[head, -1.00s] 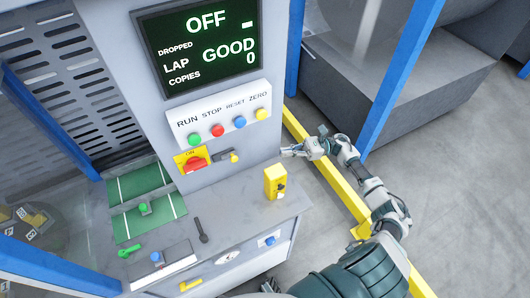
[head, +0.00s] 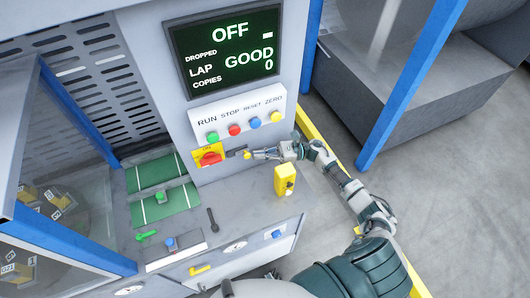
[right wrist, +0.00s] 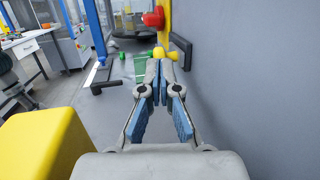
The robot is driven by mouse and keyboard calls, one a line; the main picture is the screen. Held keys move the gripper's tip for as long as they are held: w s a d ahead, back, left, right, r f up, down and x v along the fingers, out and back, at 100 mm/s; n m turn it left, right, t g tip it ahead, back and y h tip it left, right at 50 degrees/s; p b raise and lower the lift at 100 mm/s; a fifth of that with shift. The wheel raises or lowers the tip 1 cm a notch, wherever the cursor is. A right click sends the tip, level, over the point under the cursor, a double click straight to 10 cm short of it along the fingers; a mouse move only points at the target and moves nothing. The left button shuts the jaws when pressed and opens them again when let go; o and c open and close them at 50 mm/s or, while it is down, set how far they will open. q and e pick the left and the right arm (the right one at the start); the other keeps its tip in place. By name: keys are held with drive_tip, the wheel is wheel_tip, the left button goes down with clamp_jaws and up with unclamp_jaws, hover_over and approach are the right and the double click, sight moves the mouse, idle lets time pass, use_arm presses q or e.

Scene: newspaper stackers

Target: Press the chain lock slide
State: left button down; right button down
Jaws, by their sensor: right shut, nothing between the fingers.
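A small dark grey slide (head: 236,152) with a yellow knob (head: 247,155) is on the machine's front panel, just right of the red rotary switch (head: 210,158) on its yellow plate. I take this for the chain lock slide. My right gripper (head: 255,154) comes from the right with its tips close to the knob. In the right wrist view, its blue-padded fingers (right wrist: 160,82) are shut and empty, pointing at the yellow knob (right wrist: 159,53). The fingertips overlap the knob's lower edge there, so I cannot tell whether they touch. My left gripper is not in view.
A yellow box (head: 285,180) stands on the ledge (head: 245,205) below my right forearm. Blue posts (head: 408,90) rise behind the arm.

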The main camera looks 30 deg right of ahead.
drive_tip(key=shift+a, duration=0.15)
drive_tip(key=a+b, duration=0.1)
drive_tip(key=a, duration=0.3)
drive_tip(key=shift+w, duration=0.1)
